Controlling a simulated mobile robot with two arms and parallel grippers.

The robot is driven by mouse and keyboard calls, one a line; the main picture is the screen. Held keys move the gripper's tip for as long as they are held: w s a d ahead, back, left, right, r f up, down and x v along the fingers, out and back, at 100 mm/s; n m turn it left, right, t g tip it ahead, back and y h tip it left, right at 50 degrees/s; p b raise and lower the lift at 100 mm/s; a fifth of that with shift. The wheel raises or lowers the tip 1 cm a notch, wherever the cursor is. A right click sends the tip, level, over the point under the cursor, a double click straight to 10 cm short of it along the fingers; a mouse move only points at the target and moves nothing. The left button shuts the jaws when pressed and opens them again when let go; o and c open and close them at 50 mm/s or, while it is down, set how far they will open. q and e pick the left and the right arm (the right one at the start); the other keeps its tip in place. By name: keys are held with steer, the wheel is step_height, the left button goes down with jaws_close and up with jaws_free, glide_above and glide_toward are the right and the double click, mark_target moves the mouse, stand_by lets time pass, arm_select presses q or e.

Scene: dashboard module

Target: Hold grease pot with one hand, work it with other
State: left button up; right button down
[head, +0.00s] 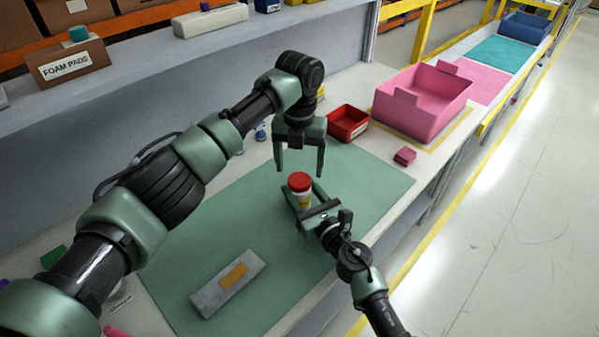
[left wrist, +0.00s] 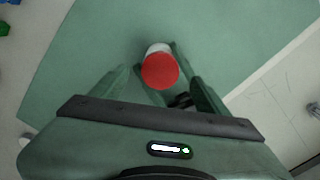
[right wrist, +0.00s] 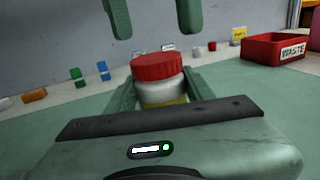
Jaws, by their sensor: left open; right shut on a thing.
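The grease pot (head: 301,195) is a white jar with a yellow band and a red lid (head: 299,181). It is upright over the green mat, and its lid is on. My right gripper (head: 303,203) is shut around the jar's body from the near right side; the jar also shows in the right wrist view (right wrist: 160,92). My left gripper (head: 299,173) points down above the pot with its fingers apart, empty. In the left wrist view the red lid (left wrist: 160,71) lies between and beyond the open fingers. Whether the jar's base touches the mat is hidden.
A grey block with an orange label (head: 228,284) lies on the green mat (head: 225,225). A red waste bin (head: 347,123), a pink tote (head: 424,100) and a small pink box (head: 404,156) stand at the right. A shelf with a foam pads box (head: 68,66) runs behind.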

mark_target(305, 196)
arm_select(q)
step_height(305, 196, up, 9)
steer(key=shift+f, duration=0.15)
arm_select(e)
steer(key=shift+c, duration=2.4)
jaws_free()
steer(key=v, duration=0.7)
steer(key=shift+s+d, duration=0.15)
steer(key=shift+s, duration=0.25)
steer(key=shift+r, duration=0.1)
